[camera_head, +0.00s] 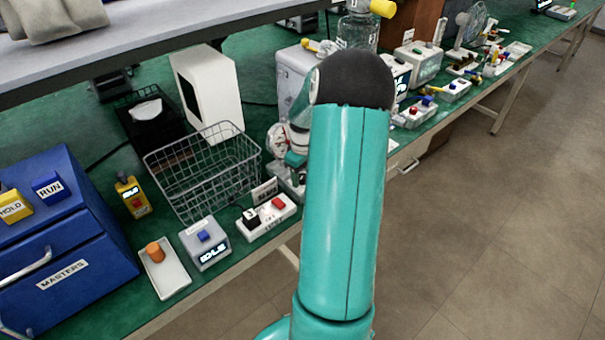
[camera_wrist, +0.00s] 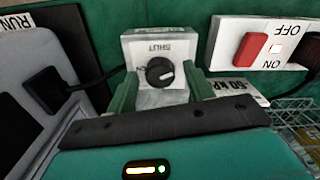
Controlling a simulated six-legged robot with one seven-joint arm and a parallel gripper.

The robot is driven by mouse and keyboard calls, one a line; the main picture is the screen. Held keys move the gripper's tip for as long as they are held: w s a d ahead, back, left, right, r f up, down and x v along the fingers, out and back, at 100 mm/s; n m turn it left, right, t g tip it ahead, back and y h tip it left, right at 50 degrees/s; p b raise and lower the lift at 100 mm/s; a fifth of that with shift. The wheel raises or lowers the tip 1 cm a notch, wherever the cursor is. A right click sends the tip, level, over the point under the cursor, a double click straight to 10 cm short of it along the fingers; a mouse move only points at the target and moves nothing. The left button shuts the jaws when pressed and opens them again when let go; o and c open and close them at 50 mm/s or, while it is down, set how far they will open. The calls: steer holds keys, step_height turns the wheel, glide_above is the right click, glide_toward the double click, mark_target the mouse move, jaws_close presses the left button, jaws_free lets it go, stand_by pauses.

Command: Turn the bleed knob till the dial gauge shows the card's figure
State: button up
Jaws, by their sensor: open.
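In the wrist view, a black bleed knob (camera_wrist: 160,72) with a white pointer line sits on a white box marked SHUT, seen upside down. My gripper (camera_wrist: 163,78) is open, with one finger on each side of the knob's box. I cannot tell whether either finger touches it. A small white card (camera_head: 264,191) also stands behind the switch strip in the head view. My arm hides the knob in the head view. I cannot make out a dial gauge face.
A white strip with a red switch (camera_head: 278,203) and black plug lies near the front edge. It appears in the wrist view (camera_wrist: 285,27), marked OFF and ON. A wire basket (camera_head: 205,165), a grey IDLE box (camera_head: 203,245) and a tray (camera_head: 168,278) stand left of my arm.

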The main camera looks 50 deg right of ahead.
mark_target(302, 176)
steer(key=c, duration=1)
steer(key=shift+o, duration=0.2)
steer(key=shift+m, duration=0.7)
steer(key=o, duration=1)
steer(key=shift+c, duration=0.2)
step_height(302, 176, up, 14)
